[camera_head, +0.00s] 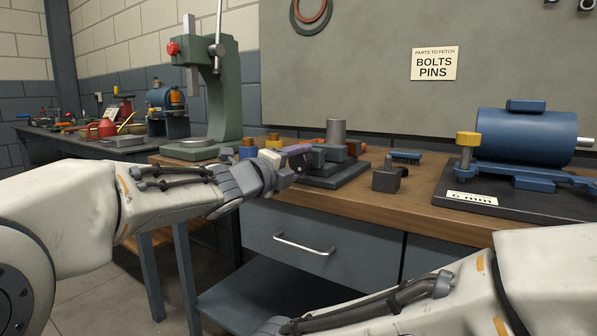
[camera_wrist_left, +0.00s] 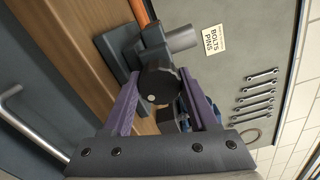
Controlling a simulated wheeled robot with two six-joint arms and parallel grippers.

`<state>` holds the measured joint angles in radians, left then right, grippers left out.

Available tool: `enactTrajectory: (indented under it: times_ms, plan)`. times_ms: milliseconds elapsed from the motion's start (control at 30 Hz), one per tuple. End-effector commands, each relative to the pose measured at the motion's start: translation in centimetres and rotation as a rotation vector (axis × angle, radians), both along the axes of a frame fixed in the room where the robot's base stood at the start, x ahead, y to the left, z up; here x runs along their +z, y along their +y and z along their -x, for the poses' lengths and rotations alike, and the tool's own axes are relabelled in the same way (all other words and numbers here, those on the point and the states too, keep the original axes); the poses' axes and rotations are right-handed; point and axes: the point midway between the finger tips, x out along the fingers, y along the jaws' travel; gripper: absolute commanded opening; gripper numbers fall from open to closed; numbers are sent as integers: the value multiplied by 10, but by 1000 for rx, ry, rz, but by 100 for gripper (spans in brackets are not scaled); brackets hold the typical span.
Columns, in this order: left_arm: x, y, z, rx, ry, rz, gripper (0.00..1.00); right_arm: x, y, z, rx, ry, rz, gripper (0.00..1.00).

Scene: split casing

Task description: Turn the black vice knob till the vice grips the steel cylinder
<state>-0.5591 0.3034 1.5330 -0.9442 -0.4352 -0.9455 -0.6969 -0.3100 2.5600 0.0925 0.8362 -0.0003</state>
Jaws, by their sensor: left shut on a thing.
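The steel cylinder (camera_head: 336,130) stands upright in the dark grey vice (camera_head: 338,174) on the wooden workbench. Both also show in the left wrist view, the cylinder (camera_wrist_left: 182,38) beside the vice body (camera_wrist_left: 119,48). The black vice knob (camera_wrist_left: 158,84) is on the side of the vice facing my left gripper (camera_wrist_left: 160,78). The purple fingers of that gripper are on either side of the knob and shut on it. In the head view the left gripper (camera_head: 297,153) partly hides the knob. I cannot tell whether the jaws touch the cylinder. My right gripper is out of view.
A blue motor (camera_head: 525,137) stands on a dark base further right. A green press (camera_head: 222,95) stands at the left. A drawer handle (camera_head: 303,244) juts from the bench front.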

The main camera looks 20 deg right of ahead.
Motion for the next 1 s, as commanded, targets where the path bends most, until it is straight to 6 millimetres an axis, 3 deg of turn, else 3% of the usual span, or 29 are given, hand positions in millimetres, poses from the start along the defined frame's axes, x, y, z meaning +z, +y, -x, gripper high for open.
enactTrajectory:
  times_ms: [400,967,1000]
  plan:
    - [-3,-2,2,-6,-155,-125,4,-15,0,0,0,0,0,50]
    - [-2,-2,2,-6,-178,-143,4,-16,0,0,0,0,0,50]
    - [-2,-2,2,-7,-179,-142,67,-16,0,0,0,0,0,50]
